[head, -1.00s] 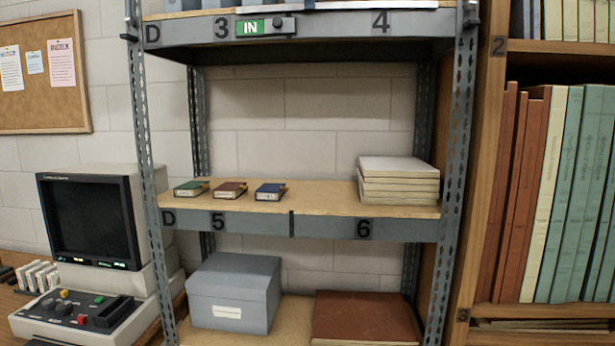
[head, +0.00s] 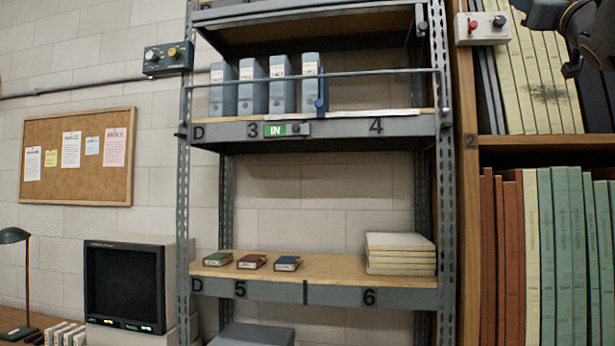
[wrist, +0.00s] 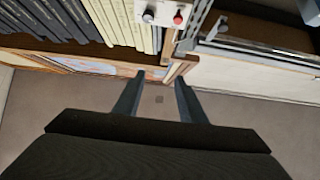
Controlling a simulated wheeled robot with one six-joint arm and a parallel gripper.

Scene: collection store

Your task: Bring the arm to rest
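My gripper (wrist: 160,92) shows in the wrist view with its two dark fingers spread apart. Nothing is between the fingers; the floor shows through the gap. The wrist view looks down past a bookcase towards the floor. In the head view a dark part of my arm (head: 590,45) shows at the top right corner, in front of the bookcase. The fingertips cannot be made out there.
A metal shelf rack (head: 372,296) stands ahead, with grey box files (head: 282,90) behind a rail (head: 380,74), small books (head: 251,262) and a pale stack (head: 400,255). A wooden bookcase (head: 468,200) is at right, with a control box (head: 483,28). A monitor (head: 124,285) is at left.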

